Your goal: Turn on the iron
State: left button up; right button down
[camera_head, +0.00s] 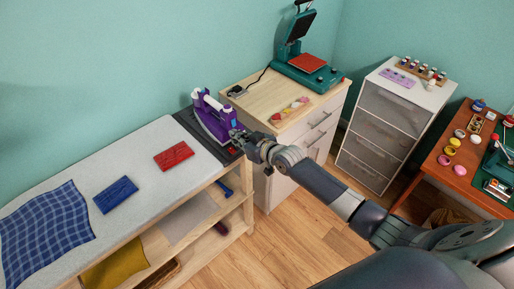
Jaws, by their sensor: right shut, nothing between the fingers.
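The purple and white iron (213,117) stands on a dark rest plate (189,122) at the right end of the padded ironing table. My right gripper (238,141) is shut and empty at the front right of the iron, close to a red spot at the plate's front edge. I cannot tell whether the fingertips touch the plate or the iron. The fingers partly hide that corner of the plate. My left gripper is not in view.
A red folded cloth (174,155), a blue folded cloth (116,195) and a checked blue cloth (45,232) lie on the ironing table (130,155). A wooden cabinet with a green press (309,76) stands behind my right arm. A white drawer unit (390,110) stands farther right.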

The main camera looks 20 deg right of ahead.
jog(key=s+d+b, duration=0.1)
jog(key=s+d, duration=0.2)
jog(key=s, duration=0.6)
jog(key=shift+d+r+b, duration=0.15)
jog(key=shift+r+b, duration=0.05)
jog(key=shift+b, duration=0.15)
jog(key=s+d+f+m+g+h+b, duration=0.15)
jog(key=s+f, duration=0.35)
jog(key=f, duration=0.6)
jog(key=s+d+f+g+h, duration=0.1)
jog(key=s+d+f+g, duration=0.15)
jog(key=s+f, duration=0.65)
jog(key=s+d+f+m+g+h+b, duration=0.1)
jog(key=s+d+f+g+h, duration=0.1)
jog(key=f, duration=1.2)
jog(key=s+a+f+g, duration=0.2)
jog(key=s+f, duration=0.4)
jog(key=s, duration=0.5)
jog(key=s+a+f+g, duration=0.2)
jog(key=s+f, duration=0.4)
jog(key=s, duration=0.5)
jog(key=s+a+f+g+b, duration=0.1)
jog(key=s+f, duration=0.5)
jog(key=s, duration=0.6)
jog(key=shift+a+f+n+g, duration=0.35)
jog(key=shift+a+n+g, duration=0.1)
jog(key=shift+a+g, duration=0.15)
